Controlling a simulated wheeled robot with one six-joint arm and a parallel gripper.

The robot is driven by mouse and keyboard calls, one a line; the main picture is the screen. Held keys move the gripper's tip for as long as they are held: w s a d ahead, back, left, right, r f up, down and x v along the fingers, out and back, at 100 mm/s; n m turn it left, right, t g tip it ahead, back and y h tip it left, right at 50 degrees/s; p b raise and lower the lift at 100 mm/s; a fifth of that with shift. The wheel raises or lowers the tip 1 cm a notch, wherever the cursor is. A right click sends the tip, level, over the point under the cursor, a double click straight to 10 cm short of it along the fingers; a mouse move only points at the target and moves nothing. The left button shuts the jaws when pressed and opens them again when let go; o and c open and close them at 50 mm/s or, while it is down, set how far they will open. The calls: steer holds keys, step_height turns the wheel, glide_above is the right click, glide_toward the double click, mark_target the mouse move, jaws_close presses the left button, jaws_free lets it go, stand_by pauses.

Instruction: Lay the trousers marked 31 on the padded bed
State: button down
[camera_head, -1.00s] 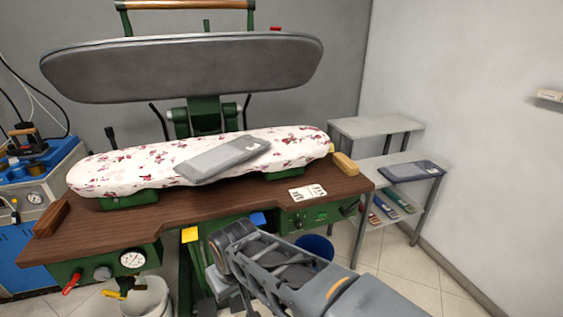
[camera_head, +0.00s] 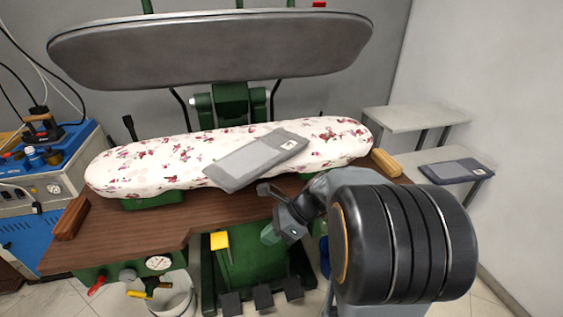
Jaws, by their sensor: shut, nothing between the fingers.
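Grey folded trousers (camera_head: 255,160) with a small white tag lie slantwise on the padded bed (camera_head: 140,165), which has a white cover with red flowers. The trousers' near left corner reaches the bed's front edge. The number on the tag is too small to read. Dark blue folded trousers (camera_head: 452,171), also with a white tag, lie on the lower shelf at the right; that number cannot be read either. My gripper (camera_head: 272,212) is shut and empty, in front of the bed and below the grey trousers, apart from them.
The big grey press head (camera_head: 210,50) is raised above the bed. The wooden table (camera_head: 130,232) runs along the front, with a wooden block (camera_head: 72,218) at its left. A shelf unit (camera_head: 415,118) stands at the right and a blue machine (camera_head: 45,190) at the left.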

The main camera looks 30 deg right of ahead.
steer(key=w+d+r+m+t+y+p, duration=0.1)
steer(key=w+d+m+t, duration=0.15)
steer(key=m, duration=0.35)
steer(key=w+d+r+m+t+y, duration=0.1)
steer(key=w+d+m+t+y, duration=0.15)
steer(key=d+m, duration=0.2)
steer(key=m+t+h+p, duration=0.25)
steer(key=m+t, duration=0.55)
steer(key=m, duration=0.6)
glide_toward(282, 161)
steer(key=w+a, duration=0.1)
steer(key=a, duration=0.1)
steer(key=w+a, duration=0.1)
steer(key=a, duration=0.1)
steer(key=w+a, duration=0.1)
steer(key=a, duration=0.2)
steer(key=shift+w, duration=0.1)
steer(key=shift+w+d, duration=0.2)
steer(key=shift+w, duration=0.65)
steer(key=w+p, duration=0.2)
steer(key=w, duration=0.1)
steer(key=shift+w+d+r, duration=0.1)
steer(key=shift+w+d, duration=0.1)
steer(key=shift+d, duration=0.15)
steer(key=shift+w, duration=0.35)
